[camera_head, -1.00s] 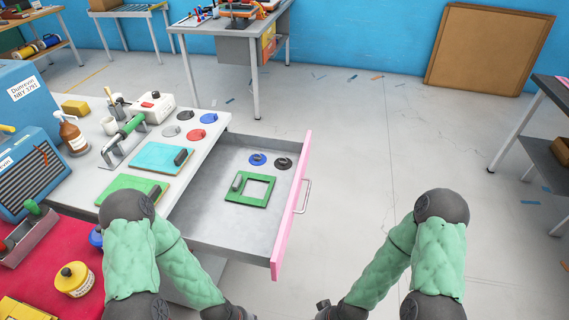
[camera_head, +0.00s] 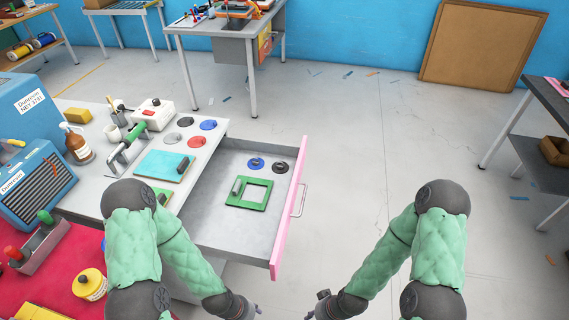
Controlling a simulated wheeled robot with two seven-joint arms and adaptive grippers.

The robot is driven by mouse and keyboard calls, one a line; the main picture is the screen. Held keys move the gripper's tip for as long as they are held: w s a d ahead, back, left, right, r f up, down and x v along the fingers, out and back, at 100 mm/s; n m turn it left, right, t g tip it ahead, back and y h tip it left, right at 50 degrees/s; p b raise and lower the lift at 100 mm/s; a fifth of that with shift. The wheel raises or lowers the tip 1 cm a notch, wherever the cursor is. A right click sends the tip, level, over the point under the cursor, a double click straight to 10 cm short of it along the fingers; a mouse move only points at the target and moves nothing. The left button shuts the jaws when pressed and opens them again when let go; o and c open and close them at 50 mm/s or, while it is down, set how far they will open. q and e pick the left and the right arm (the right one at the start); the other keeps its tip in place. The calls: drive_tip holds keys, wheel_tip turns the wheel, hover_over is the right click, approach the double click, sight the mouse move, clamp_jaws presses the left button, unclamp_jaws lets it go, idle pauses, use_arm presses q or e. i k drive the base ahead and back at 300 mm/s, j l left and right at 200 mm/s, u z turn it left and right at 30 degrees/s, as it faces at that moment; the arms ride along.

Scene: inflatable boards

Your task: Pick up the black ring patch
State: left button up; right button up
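A black ring patch (camera_head: 280,167) lies in the open drawer (camera_head: 235,220), near its far right corner, beside a blue ring patch (camera_head: 256,163). A second dark grey or black round patch (camera_head: 185,121) lies on the tabletop, near a blue patch (camera_head: 208,124) and a red patch (camera_head: 197,141). My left gripper (camera_head: 256,309) and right gripper (camera_head: 311,314) are at the bottom edge, in front of the drawer and apart from the patches. Their fingers are mostly cut off, so open or shut cannot be told.
A teal board (camera_head: 163,165) lies on the table.

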sight(280, 167)
drive_tip(key=z, duration=1.75)
drive_tip(key=i+u, duration=0.25)
drive_tip(key=i, duration=0.15)
drive_tip(key=i+l+u, duration=0.55)
drive_tip(key=i, duration=0.2)
drive_tip(key=i+j+u, duration=0.3)
drive_tip(key=i, duration=0.6)
drive_tip(key=i+l+u, duration=0.25)
drive_tip(key=i, duration=0.6)
drive_tip(key=i+j+u, duration=0.15)
drive_tip(key=i+u, duration=0.2)
drive_tip(key=i, duration=0.15)
drive_tip(key=i+u, duration=0.35)
drive_tip(key=i, duration=0.15)
drive_tip(key=i+l+u, duration=0.15)
drive_tip(key=i+u, duration=0.2)
drive_tip(key=i, duration=0.15)
drive_tip(key=i+l+u, duration=0.35)
drive_tip(key=i+u, duration=0.1)
drive_tip(key=u, duration=0.35)
drive_tip(key=i+u, duration=0.1)
drive_tip(key=u, duration=0.3)
drive_tip(key=i+u, duration=0.1)
drive_tip(key=u, duration=0.35)
drive_tip(key=l+u, duration=0.15)
drive_tip(key=u, duration=0.25)
drive_tip(key=i+l+u, duration=0.1)
drive_tip(key=u, duration=0.35)
